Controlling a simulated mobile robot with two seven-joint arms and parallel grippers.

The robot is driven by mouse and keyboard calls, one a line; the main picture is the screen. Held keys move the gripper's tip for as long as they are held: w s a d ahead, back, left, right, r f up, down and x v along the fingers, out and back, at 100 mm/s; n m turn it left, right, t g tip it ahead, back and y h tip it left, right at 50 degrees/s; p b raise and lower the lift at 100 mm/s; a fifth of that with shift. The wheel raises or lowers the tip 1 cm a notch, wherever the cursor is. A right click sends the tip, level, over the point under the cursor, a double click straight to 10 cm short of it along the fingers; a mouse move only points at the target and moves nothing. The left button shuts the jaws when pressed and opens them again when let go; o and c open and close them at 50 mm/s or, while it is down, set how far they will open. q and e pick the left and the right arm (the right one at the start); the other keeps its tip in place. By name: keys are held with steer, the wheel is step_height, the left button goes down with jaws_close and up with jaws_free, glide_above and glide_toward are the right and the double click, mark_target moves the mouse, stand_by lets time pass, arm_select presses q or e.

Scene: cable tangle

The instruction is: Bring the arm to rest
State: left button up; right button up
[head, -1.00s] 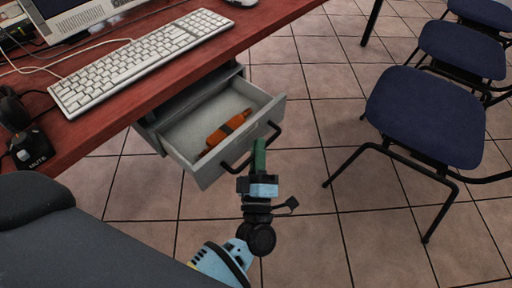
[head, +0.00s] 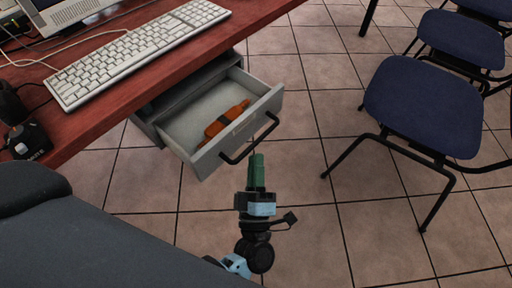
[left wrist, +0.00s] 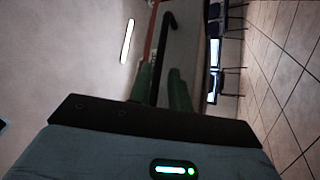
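My left gripper (head: 256,172) has green fingers and hangs just in front of the open drawer (head: 200,160), its tips a little short of the black bar handle (head: 262,143) in the head view. In the left wrist view the two green fingers (left wrist: 162,88) stand apart with a gap between them. The black handle (left wrist: 168,25) shows beyond and between them, and nothing is gripped. An orange object (head: 228,120) with a dark band lies in the drawer. My right gripper is not in view.
A red desk (head: 100,112) holds a white keyboard (head: 140,50) and a dark device (head: 28,142) at the left. Blue chairs (head: 425,105) stand at the right. Tiled floor (head: 315,190) between drawer and chairs is clear.

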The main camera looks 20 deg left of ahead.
arm_select(q)
steer(key=shift+v, duration=1.1)
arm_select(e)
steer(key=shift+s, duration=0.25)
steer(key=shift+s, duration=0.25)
arm_select(q)
steer(key=shift+s, duration=0.1)
